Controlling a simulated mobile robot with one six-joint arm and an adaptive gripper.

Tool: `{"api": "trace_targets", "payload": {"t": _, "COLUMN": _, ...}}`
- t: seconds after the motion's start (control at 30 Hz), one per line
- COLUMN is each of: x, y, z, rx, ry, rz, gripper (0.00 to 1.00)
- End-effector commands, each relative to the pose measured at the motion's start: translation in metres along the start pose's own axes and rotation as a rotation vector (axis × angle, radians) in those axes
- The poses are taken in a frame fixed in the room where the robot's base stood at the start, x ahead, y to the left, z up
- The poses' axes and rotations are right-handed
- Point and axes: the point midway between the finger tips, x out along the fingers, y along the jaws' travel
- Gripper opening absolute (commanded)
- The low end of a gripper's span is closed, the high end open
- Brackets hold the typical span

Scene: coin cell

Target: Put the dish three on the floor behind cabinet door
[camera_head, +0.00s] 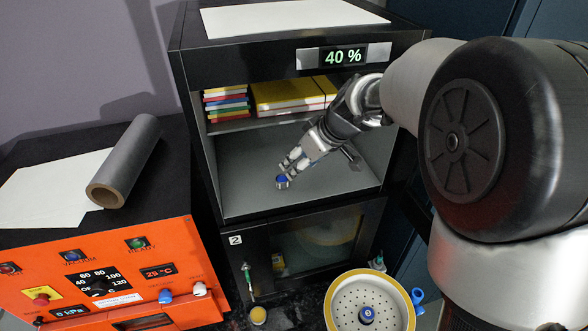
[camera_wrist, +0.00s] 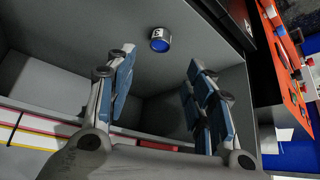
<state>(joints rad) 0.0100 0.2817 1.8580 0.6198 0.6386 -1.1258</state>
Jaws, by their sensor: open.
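A small round blue-and-white dish (camera_head: 282,183) is at my fingertips in the open cabinet compartment (camera_head: 240,190). In the wrist view the dish (camera_wrist: 160,40) shows a white label, its mark too small to read, and lies just beyond the gap between the fingers. My gripper (camera_head: 291,164) is open and empty in the wrist view (camera_wrist: 161,62). Another small blue dish (camera_head: 367,315) stands on a white perforated plate with a yellow rim (camera_head: 345,293); its mark is unclear. A lower dark-framed glass cabinet door (camera_head: 320,243), with a "2" label beside it, appears shut.
A shelf above holds yellow boxes (camera_head: 285,95) and a colourful stack (camera_head: 226,105). An orange control unit (camera_head: 110,270) stands at left, with a grey roll (camera_head: 125,162) on top. A blue knob (camera_head: 417,296) is beside the perforated plate. The compartment floor is otherwise clear.

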Motion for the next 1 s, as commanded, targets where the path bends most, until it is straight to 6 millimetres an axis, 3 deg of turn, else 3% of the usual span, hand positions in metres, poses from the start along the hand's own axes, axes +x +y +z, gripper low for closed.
{"api": "trace_targets", "payload": {"t": 0.27, "x": -0.012, "y": -0.002, "z": 0.001, "rx": 0.003, "ry": -0.002, "rz": 0.001, "gripper": 0.48}}
{"api": "trace_targets", "payload": {"t": 0.37, "x": -0.031, "y": -0.012, "z": 0.007, "rx": 0.030, "ry": -0.011, "rz": 0.007, "gripper": 0.48}}
{"api": "trace_targets", "payload": {"t": 0.47, "x": -0.066, "y": -0.033, "z": 0.025, "rx": 0.087, "ry": -0.032, "rz": 0.025, "gripper": 0.48}}
{"api": "trace_targets", "payload": {"t": 0.57, "x": -0.106, "y": -0.060, "z": 0.056, "rx": 0.173, "ry": -0.065, "rz": 0.059, "gripper": 0.48}}
{"api": "trace_targets", "payload": {"t": 0.7, "x": -0.151, "y": -0.095, "z": 0.112, "rx": 0.308, "ry": -0.112, "rz": 0.129, "gripper": 0.48}}
{"api": "trace_targets", "payload": {"t": 0.9, "x": -0.188, "y": -0.128, "z": 0.189, "rx": 0.489, "ry": -0.148, "rz": 0.247, "gripper": 0.48}}
{"api": "trace_targets", "payload": {"t": 1.0, "x": -0.195, "y": -0.136, "z": 0.214, "rx": 0.552, "ry": -0.153, "rz": 0.291, "gripper": 0.48}}
